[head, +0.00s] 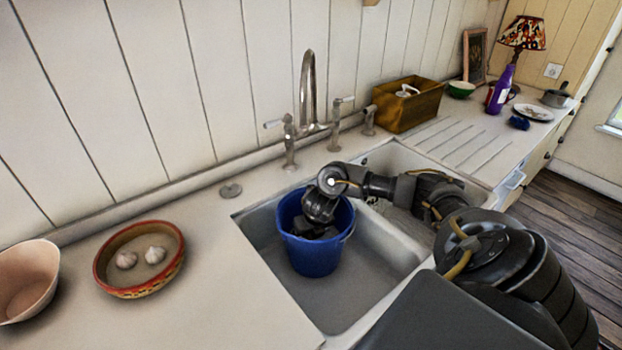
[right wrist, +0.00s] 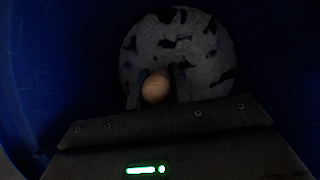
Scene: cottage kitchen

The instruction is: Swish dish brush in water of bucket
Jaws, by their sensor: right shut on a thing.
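A blue bucket (head: 316,254) stands in the left basin of the sink. My right gripper (head: 318,230) reaches down inside the bucket from above. In the right wrist view the bucket's dark blue wall (right wrist: 40,80) surrounds my right gripper (right wrist: 157,88). The gripper is shut on the dish brush, whose round tan handle end (right wrist: 156,87) shows between the fingers. Beyond it is a round, grey, mottled patch at the bucket's bottom; I cannot tell whether it is water. The brush's bristles are hidden. My left gripper is in neither view.
The sink (head: 365,275) has a tall faucet (head: 307,90) behind it. A bowl (head: 140,258) with garlic and a pinkish bowl (head: 27,282) stand on the left counter. A brown box (head: 407,104) stands behind the right basin. A purple bottle (head: 500,90) and lamp (head: 524,33) stand far right.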

